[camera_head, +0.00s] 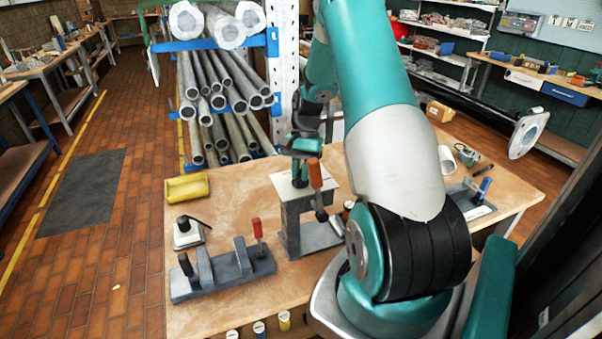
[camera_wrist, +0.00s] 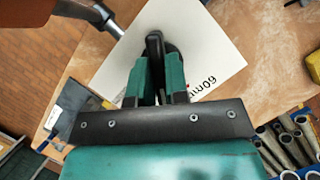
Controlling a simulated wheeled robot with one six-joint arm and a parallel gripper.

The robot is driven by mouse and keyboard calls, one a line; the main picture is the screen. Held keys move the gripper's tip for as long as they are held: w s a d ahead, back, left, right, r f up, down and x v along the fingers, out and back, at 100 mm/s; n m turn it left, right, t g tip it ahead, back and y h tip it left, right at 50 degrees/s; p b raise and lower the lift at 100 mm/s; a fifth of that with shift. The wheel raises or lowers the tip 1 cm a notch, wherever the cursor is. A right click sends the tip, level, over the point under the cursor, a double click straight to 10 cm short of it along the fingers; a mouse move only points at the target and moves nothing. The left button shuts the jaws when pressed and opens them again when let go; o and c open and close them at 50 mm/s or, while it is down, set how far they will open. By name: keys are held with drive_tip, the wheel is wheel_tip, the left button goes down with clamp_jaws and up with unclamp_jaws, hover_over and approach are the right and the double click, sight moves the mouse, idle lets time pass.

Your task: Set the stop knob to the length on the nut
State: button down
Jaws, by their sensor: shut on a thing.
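My gripper (camera_head: 301,172) is over the white plate (camera_head: 281,184) on top of a grey stand on the workbench. In the wrist view its green fingers (camera_wrist: 157,82) are closed around a dark knob (camera_wrist: 172,50), which is mostly hidden by them. The white plate also shows in the wrist view (camera_wrist: 205,60), with black print that looks like "60 m", part of it covered by a finger. A small red mark lies beside the print. I cannot make out a nut with a length on it.
An orange-handled lever (camera_head: 315,174) stands close to my gripper. A grey fixture with a red handle (camera_head: 257,228) and a yellow block (camera_head: 187,187) are on the left of the bench. A rack of metal tubes (camera_head: 215,85) stands behind.

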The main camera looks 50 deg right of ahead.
drive_tip(key=n+g+b, duration=0.1)
drive_tip(key=n, duration=0.2)
drive_tip(key=shift+w+n+h, duration=0.15)
drive_tip(key=shift+n+h, duration=0.25)
drive_tip(key=shift+n+g+h+b, duration=0.35)
drive_tip(key=shift+n+g+h, duration=0.2)
drive_tip(key=shift+n, duration=1.25)
drive_tip(key=c, duration=1.1)
unclamp_jaws()
drive_tip(key=shift+r, duration=0.1)
drive_tip(key=shift+w+d+r, duration=0.1)
drive_tip(key=shift+w+r, duration=0.05)
drive_tip(key=shift+r, duration=0.15)
drive_tip(key=v, duration=1.6)
drive_tip(key=shift+w+r, duration=0.2)
drive_tip(key=shift+r, duration=0.05)
